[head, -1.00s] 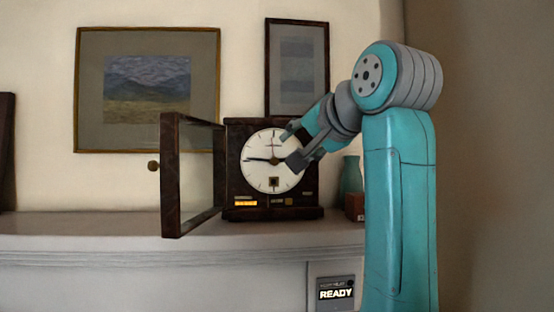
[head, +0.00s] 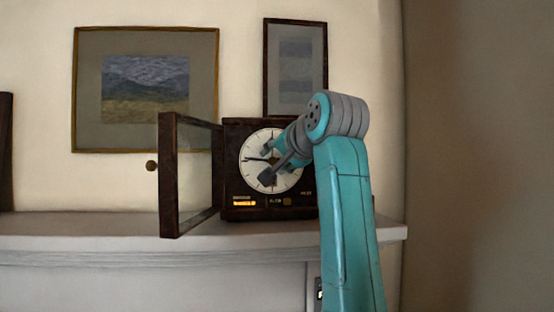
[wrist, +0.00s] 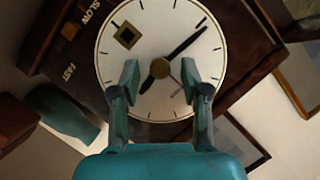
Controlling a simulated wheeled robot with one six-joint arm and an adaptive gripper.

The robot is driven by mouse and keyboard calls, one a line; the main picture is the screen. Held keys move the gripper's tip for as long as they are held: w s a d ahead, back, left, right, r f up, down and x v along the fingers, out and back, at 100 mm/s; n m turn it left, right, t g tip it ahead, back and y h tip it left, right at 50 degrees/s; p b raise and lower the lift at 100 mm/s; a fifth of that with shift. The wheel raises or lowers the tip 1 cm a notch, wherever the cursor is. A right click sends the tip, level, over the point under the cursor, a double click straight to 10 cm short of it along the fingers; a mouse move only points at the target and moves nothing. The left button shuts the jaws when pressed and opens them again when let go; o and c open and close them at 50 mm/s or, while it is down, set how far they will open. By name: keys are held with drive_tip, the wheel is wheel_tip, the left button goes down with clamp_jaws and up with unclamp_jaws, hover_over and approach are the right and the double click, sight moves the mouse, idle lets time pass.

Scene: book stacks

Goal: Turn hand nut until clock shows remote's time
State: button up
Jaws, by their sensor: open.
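The dark wooden clock (head: 236,187) stands on the mantel with its white dial (head: 250,176) exposed. In the wrist view the dial (wrist: 120,70) appears rotated. The long black hand (wrist: 186,43) points near nine and the short hand (wrist: 147,85) near three, by the dial's square window. The round hand nut (wrist: 160,68) sits at the dial's centre. My gripper (head: 266,163) is open before the dial. In the wrist view its fingers (wrist: 160,76) stand either side of the nut, apart from it. The remote (head: 319,289) is mostly hidden behind my arm; its time cannot be read.
The clock's glazed door (head: 170,175) stands open at the left, with a round knob (head: 151,166) beside it. An amber lamp (head: 245,203) glows below the dial. Framed pictures hang behind. A teal vase (wrist: 62,108) stands beside the clock.

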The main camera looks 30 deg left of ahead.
clamp_jaws()
drive_tip(key=n+h, duration=0.2)
drive_tip(key=n, duration=0.1)
drive_tip(key=n+t, duration=0.1)
drive_tip(key=shift+s+a+r+h, duration=0.15)
drive_tip(key=shift+s+a+h, duration=0.1)
drive_tip(key=shift+h, duration=0.15)
drive_tip(key=n+h, duration=0.1)
drive_tip(key=n, duration=0.1)
drive_tip(key=n+t+h, duration=0.1)
drive_tip(key=n, duration=0.1)
drive_tip(key=shift+a+t, duration=0.2)
drive_tip(key=shift+t, duration=0.1)
drive_tip(key=shift+n, duration=0.3)
idle(0.5)
